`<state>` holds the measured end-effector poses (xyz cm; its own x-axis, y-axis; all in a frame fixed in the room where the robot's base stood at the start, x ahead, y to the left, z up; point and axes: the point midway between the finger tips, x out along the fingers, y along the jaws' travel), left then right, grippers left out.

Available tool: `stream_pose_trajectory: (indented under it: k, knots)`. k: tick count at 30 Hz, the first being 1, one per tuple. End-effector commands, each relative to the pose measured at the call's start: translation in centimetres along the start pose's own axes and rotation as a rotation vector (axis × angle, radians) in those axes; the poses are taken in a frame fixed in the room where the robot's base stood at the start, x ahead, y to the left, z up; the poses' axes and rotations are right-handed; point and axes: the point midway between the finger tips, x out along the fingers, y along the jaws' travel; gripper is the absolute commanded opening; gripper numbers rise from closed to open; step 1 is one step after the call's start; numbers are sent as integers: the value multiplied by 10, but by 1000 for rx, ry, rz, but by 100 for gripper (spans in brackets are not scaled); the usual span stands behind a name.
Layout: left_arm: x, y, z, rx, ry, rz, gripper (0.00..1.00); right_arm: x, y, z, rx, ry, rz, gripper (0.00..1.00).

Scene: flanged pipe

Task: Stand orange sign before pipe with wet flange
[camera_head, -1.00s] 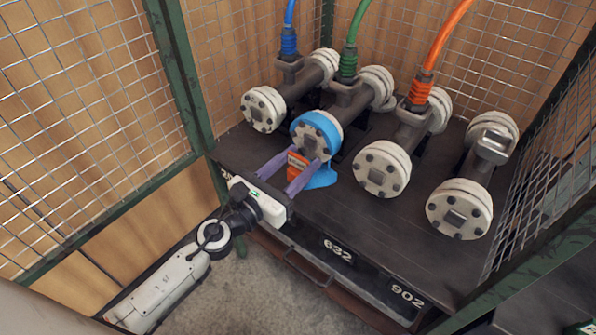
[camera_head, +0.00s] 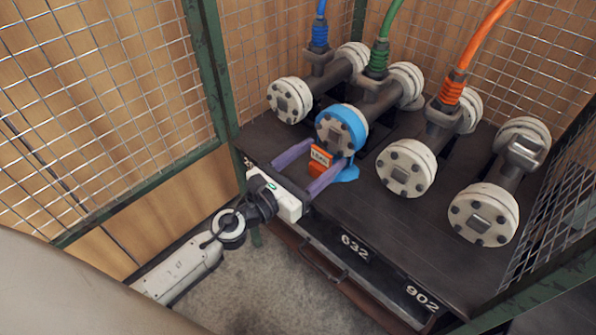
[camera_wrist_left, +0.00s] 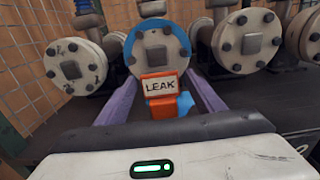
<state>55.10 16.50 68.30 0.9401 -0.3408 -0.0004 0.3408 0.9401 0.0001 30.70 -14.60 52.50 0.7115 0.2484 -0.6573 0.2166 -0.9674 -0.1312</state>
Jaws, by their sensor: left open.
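The orange sign (camera_head: 319,158) with a white LEAK label stands on the dark platform before the second pipe from the left. In the left wrist view the sign (camera_wrist_left: 160,97) looks upright and its label faces me. That pipe's flange (camera_head: 343,130) has a wet blue rim, and a blue puddle (camera_head: 346,173) lies below it; the flange also shows in the left wrist view (camera_wrist_left: 158,47). My left gripper (camera_head: 318,164) is open, with its purple fingers on either side of the sign. Whether a finger touches the sign is unclear. My right gripper is out of view.
Other flanged pipes stand beside it: a left one (camera_head: 290,99), an orange-hosed one (camera_head: 407,167) and a right one (camera_head: 484,213). Wire mesh walls with green posts (camera_head: 207,70) enclose the left, back and right. The platform's front right (camera_head: 430,250) is clear.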

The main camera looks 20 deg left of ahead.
Motion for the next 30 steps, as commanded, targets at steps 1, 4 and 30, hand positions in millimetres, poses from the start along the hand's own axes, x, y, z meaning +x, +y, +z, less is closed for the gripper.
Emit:
stream_pose_trajectory:
  k: [1, 4, 30]
  knots:
    - [-11, 0, -4, 1, 5, 0, 62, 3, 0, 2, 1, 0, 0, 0]
    - [-33, 0, -6, 1, 5, -1, 62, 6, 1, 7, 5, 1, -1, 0]
    - [-142, 7, -55, -1275, -1, 292, 62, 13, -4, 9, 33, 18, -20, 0]
